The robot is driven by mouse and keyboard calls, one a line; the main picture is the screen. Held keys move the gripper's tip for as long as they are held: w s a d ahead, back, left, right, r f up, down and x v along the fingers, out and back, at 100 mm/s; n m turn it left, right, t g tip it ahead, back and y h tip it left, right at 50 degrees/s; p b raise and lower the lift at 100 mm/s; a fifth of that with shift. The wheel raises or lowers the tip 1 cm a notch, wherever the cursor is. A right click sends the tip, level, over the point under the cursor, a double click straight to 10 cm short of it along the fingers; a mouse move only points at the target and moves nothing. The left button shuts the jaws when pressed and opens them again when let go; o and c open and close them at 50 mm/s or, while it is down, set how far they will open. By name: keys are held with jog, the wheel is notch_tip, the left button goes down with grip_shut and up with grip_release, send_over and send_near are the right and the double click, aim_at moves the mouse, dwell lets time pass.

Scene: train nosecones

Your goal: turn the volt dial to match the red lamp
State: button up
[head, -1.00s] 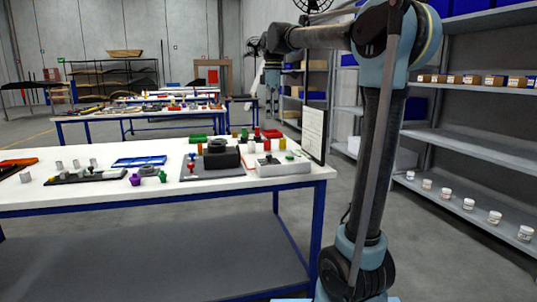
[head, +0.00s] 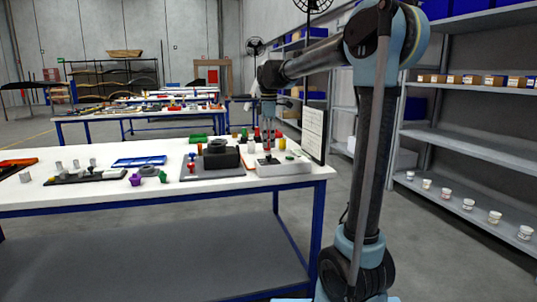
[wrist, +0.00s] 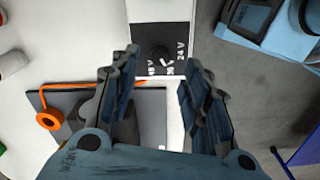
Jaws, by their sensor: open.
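In the wrist view the volt dial (wrist: 160,56) is a dark round knob with a white pointer mark, on a black panel with white voltage labels, among them 24 V. The panel is on a pale control box, which stands at the right end of the workbench in the head view (head: 284,169). My gripper (wrist: 160,68) is open and empty, with its fingers apart on either side of the dial in the picture. In the head view my gripper (head: 268,146) points down over the box. I cannot tell for sure which small red shape is the red lamp.
A grey plate with a black block (head: 221,158) stands left of the box. An upright white board (head: 313,135) stands at the bench's right end. An orange looped piece (wrist: 48,120) lies left of my gripper. Shelving stands to the right, beyond open floor.

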aim_at(269, 158)
jog(key=shift+f, duration=2.65)
grip_shut()
